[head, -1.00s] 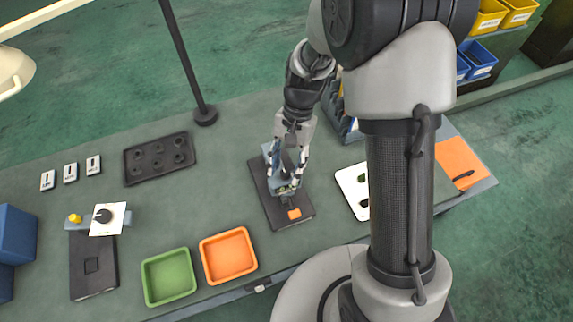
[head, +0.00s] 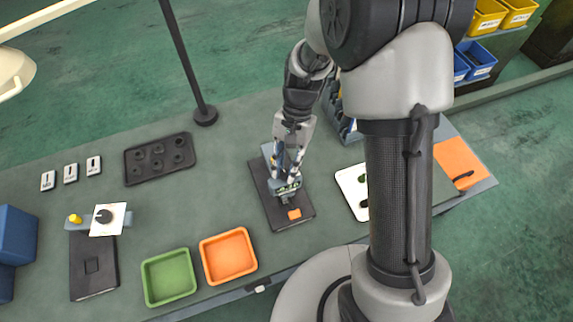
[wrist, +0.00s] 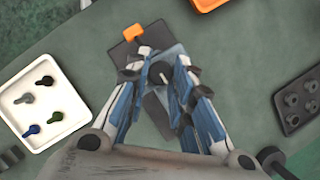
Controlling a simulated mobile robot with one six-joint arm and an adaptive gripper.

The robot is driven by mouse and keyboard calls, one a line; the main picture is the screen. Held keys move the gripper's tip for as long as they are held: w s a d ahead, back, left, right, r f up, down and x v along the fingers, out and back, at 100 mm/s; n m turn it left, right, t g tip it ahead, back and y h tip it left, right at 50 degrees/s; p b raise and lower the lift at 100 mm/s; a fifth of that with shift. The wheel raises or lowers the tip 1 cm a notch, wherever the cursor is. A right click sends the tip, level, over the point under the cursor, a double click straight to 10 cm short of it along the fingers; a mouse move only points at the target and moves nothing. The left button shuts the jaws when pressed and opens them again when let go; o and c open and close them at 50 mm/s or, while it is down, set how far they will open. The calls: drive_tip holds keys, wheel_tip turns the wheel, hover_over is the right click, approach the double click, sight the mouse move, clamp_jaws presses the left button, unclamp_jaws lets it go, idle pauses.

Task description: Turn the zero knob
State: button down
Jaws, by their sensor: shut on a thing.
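The zero knob (wrist: 160,72) is a round dark knob with a pale mark, between my fingertips in the wrist view. It stands on a fixture with a dark base plate (wrist: 119,52), which also shows in the head view (head: 271,208). An orange block (wrist: 136,33) sits at one end of that plate, also visible in the head view (head: 294,214). My gripper (head: 287,180) points down over the fixture and is shut on the knob. In the head view the fingers hide the knob. In the wrist view my gripper (wrist: 159,76) has one finger on each side of it.
Green tray (head: 168,298) and orange tray (head: 228,280) lie to the left front. A second fixture with a dial panel (head: 116,219) stands farther left. A black tray with round wells (head: 132,172) is behind. A white tray (head: 344,184) lies to the right.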

drive_tip(key=shift+a+n+h+p, duration=0.15)
drive_tip(key=shift+n+h+p, duration=0.35)
drive_tip(key=shift+n, duration=0.85)
drive_tip(key=shift+a+n+h+p, duration=0.1)
drive_tip(key=shift+n+h+p, duration=0.35)
drive_tip(key=shift+n, duration=0.9)
drive_tip(key=c, duration=1.4)
unclamp_jaws()
drive_tip(key=shift+o, duration=0.2)
drive_tip(key=shift+w, duration=0.1)
drive_tip(key=v, duration=1.2)
drive_tip(key=shift+w+g, duration=0.2)
drive_tip(key=shift+g, duration=0.1)
